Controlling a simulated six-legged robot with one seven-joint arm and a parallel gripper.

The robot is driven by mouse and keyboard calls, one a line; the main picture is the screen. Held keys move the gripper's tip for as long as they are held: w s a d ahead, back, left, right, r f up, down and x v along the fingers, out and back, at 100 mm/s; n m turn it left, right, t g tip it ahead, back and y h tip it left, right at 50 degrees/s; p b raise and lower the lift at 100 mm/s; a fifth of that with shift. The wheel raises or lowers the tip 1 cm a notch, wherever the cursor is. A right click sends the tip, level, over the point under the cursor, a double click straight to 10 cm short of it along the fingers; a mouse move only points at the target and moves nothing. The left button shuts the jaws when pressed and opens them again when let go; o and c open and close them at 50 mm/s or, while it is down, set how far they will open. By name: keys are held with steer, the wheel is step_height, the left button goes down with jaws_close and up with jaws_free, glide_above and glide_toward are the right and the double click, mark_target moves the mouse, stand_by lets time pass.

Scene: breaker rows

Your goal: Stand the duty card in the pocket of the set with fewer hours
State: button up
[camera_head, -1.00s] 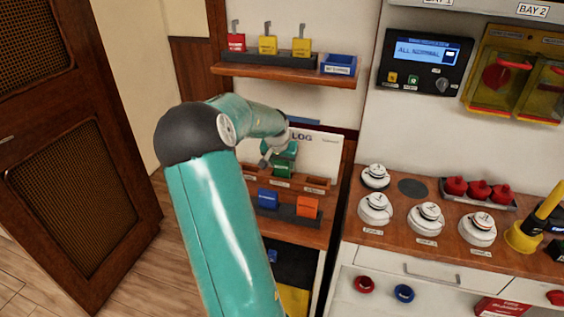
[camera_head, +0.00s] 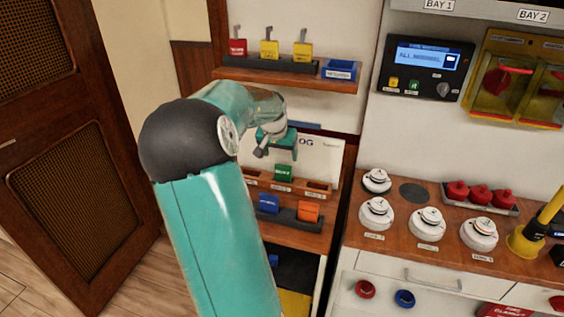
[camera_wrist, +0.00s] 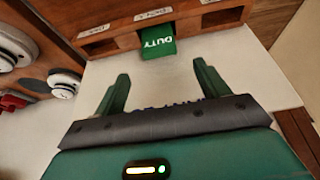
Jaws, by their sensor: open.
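The green duty card (camera_head: 283,173) stands in the middle pocket of the wooden pocket rack (camera_head: 318,188) on the shelf. In the wrist view the card (camera_wrist: 158,40) shows its DUTY lettering, upside down, in the pocket. My gripper (camera_head: 276,148) is open and empty, above the card and apart from it. Its two fingers (camera_wrist: 163,83) are spread in the wrist view, with the card beyond them. The white log board (camera_head: 322,160) stands behind the rack, partly hidden by my gripper. Its hours and the small pocket labels cannot be read.
A blue card (camera_head: 268,204) and an orange card (camera_head: 308,211) stand in a dark holder below the rack. An upper shelf (camera_head: 290,80) with red and yellow tags and a blue tray (camera_head: 340,69) overhangs. Detectors (camera_head: 427,222) stand on the right counter.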

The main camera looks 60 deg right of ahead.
steer(key=shift+v, duration=1.85)
steer(key=w+a+r+n+t+y, duration=0.1)
steer(key=w+a+n, duration=0.15)
steer(key=a, duration=0.65)
steer(key=w+a+r+n+t+y, duration=0.15)
steer(key=w+a, duration=0.25)
steer(key=a, duration=0.5)
steer(key=w+a+r+n+t+y, duration=0.1)
steer(key=w+a+n, duration=0.2)
steer(key=a, duration=0.6)
steer(key=s+a+n, duration=0.4)
steer(key=a, duration=0.9)
steer(key=s+a+r+n+t+y, duration=0.1)
steer(key=s+a+n, duration=0.4)
steer(key=a, duration=0.8)
steer(key=shift+s, duration=0.25)
